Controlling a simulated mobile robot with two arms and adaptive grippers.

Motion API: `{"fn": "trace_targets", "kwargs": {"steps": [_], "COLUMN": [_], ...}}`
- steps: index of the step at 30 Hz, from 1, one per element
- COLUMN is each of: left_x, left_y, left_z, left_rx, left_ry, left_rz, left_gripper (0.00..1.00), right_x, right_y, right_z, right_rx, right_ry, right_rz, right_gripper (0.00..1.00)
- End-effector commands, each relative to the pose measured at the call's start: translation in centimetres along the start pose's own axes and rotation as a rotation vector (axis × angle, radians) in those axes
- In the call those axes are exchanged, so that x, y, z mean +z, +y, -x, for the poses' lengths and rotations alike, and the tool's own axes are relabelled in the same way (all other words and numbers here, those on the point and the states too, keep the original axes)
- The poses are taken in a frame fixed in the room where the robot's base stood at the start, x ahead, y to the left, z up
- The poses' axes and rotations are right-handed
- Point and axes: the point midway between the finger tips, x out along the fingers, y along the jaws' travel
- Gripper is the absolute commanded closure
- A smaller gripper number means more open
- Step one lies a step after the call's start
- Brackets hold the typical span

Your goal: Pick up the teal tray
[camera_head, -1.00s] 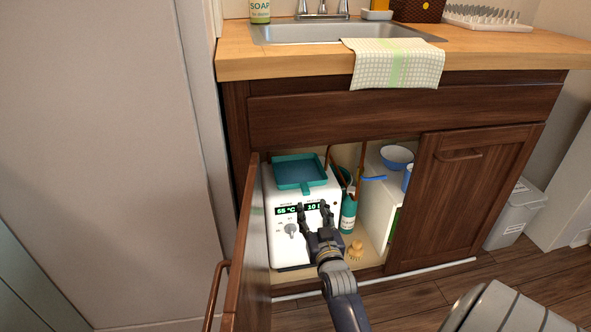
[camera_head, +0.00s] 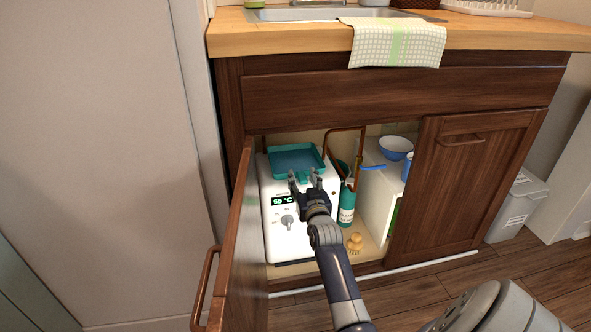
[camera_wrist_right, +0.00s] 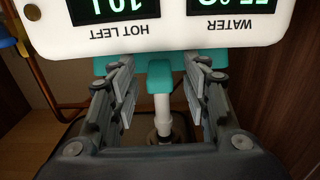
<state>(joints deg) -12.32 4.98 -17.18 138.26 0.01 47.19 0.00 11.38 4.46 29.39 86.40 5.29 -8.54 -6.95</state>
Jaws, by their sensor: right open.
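The teal tray (camera_head: 296,158) is a shallow square dish with a short handle. It lies on top of a white water heater (camera_head: 274,228) inside the open cabinet under the sink. My right gripper (camera_head: 305,177) is open at the tray's front edge, by the handle. In the right wrist view, the teal handle (camera_wrist_right: 158,74) shows between the spread fingers of my right gripper (camera_wrist_right: 160,84). The fingers hide part of the tray's front, and I see no closed grip on it. My left gripper is not in view.
The open cabinet door (camera_head: 236,250) stands left of the heater. Copper pipes (camera_head: 344,130), a teal bottle (camera_head: 347,205) and a small brush (camera_head: 354,242) are to the right. A blue bowl (camera_head: 396,148) sits on a white shelf. The countertop (camera_head: 290,36) is overhead.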

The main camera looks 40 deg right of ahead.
Motion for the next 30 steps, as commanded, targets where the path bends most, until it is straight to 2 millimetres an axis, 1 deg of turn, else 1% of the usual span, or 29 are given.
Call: {"fn": "trace_targets", "kwargs": {"steps": [3, 8, 11, 12, 14, 26, 30], "left_x": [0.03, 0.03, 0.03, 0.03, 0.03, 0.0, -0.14], "left_y": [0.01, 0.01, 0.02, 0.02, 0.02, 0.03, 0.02], "left_z": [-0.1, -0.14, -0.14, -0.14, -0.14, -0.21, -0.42], "left_rx": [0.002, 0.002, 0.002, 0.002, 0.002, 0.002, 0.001], "left_ry": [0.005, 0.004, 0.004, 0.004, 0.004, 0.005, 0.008], "left_rz": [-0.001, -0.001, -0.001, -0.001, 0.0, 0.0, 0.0], "left_gripper": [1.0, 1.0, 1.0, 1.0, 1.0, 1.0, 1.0], "right_x": [0.01, -0.05, -0.06, -0.05, -0.05, -0.24, -0.59], "right_y": [0.01, 0.01, 0.01, 0.01, 0.0, 0.01, 0.0], "right_z": [-0.34, -0.32, -0.31, -0.3, -0.3, -0.3, -0.31], "right_rx": [0.0, 0.0, 0.0, 0.0, 0.0, 0.0, 0.0], "right_ry": [-0.001, -0.001, 0.0, 0.0, 0.0, 0.002, 0.002], "right_rz": [0.001, 0.001, 0.001, 0.001, 0.001, 0.0, 0.0], "right_gripper": [0.57, 0.57, 0.77, 0.86, 1.0, 1.0, 1.0]}}
